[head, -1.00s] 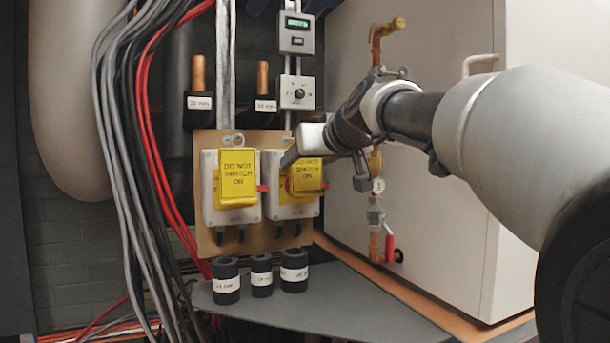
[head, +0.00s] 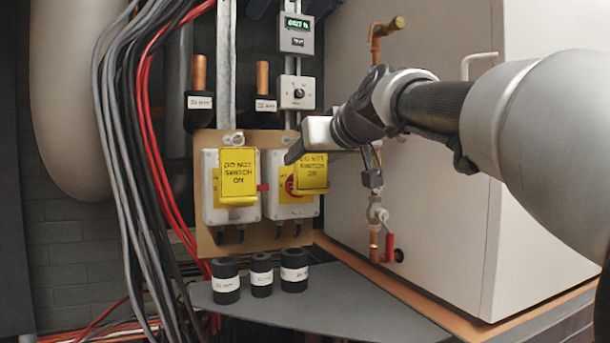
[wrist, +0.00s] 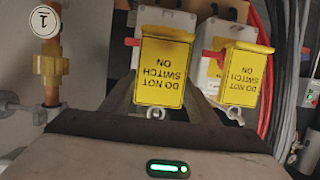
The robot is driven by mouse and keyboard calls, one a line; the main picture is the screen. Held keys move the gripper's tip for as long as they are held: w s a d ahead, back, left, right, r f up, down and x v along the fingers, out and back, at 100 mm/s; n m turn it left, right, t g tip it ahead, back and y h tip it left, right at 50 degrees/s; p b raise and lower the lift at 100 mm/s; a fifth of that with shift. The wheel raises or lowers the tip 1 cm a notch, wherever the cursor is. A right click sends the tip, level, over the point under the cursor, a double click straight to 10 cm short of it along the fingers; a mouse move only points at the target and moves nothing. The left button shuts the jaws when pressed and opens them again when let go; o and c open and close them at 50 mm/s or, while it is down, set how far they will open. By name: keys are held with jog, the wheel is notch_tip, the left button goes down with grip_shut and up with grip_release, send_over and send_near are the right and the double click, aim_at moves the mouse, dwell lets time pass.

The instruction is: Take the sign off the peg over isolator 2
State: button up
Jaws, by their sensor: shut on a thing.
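Two yellow "DO NOT SWITCH ON" signs show. The right sign (head: 310,175) is at my gripper (head: 298,150), in front of the right isolator (head: 290,207). The isolator's red switch shows at the sign's left edge. In the wrist view the held sign (wrist: 162,70) is upside down between the fingers (wrist: 163,98), which are shut on it. Whether it is clear of its peg is hidden. The left sign (head: 238,178) hangs over the left isolator (head: 211,212), and also shows in the wrist view (wrist: 243,78). I cannot read which isolator is number 2.
Grey and red cables (head: 125,150) run down on the left. A white cabinet (head: 425,200) stands close on the right, with copper pipe and a red-handled valve (head: 390,255). Several black labelled cylinders (head: 262,276) stand on the grey shelf (head: 320,305) below. Control boxes (head: 297,92) sit above.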

aim_at(312, 164)
jog(key=shift+s+d+b, duration=0.35)
jog(key=shift+s+b, duration=0.05)
jog(key=shift+s, duration=0.5)
jog(key=shift+s+d+b, duration=0.35)
jog(key=shift+s+d, duration=0.05)
jog(key=shift+s, duration=0.45)
jog(key=shift+s+d+b, duration=0.35)
jog(key=shift+s+b, duration=0.05)
jog(key=shift+s, duration=0.5)
